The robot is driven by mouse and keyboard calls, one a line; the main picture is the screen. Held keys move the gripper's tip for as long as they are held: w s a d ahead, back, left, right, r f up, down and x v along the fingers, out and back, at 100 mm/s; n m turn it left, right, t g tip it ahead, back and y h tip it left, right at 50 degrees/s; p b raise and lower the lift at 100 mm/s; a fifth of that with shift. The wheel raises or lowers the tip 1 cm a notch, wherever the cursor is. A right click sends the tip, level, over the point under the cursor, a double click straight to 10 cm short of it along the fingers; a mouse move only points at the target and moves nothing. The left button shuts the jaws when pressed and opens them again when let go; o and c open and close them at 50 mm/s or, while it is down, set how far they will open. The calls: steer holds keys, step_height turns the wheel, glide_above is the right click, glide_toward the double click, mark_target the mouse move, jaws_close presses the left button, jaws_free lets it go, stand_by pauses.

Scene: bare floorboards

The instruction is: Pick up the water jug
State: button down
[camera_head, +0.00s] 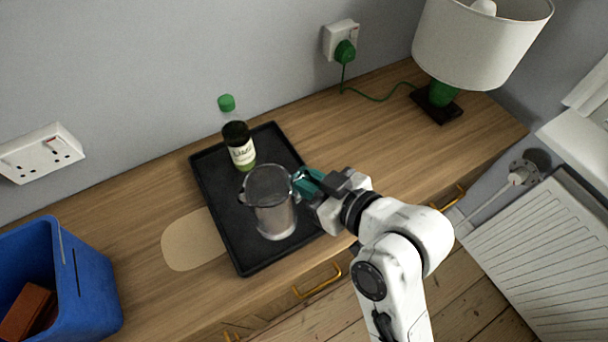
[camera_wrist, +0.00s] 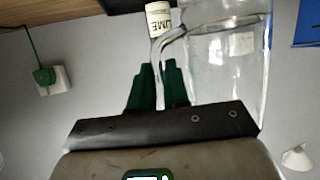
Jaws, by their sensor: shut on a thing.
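The clear water jug (camera_head: 270,202) is upright over the black tray (camera_head: 246,266); I cannot tell whether its base touches the tray. My gripper (camera_head: 303,183) is at the jug's right side, near its rim, shut on the handle. In the wrist view, my gripper's green fingers (camera_wrist: 157,88) close around the clear handle, and the jug (camera_wrist: 228,65) fills the upper right. The handle is partly hidden by the fingers.
A dark bottle with a pale label (camera_head: 241,150) stands behind the jug on the tray. A pale oval mat (camera_head: 192,240) lies left of the tray. A blue bin (camera_head: 88,290) is at the far left, and a lamp (camera_head: 478,45) is at the back right. The wooden top between tray and lamp is clear.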

steer(key=s+d+r+p, duration=0.2)
steer(key=s+r+p, duration=0.1)
steer(key=s, duration=0.5)
steer(key=shift+s+d+r, duration=0.25)
steer(key=shift+d+r, duration=0.1)
steer(key=shift+r, duration=0.35)
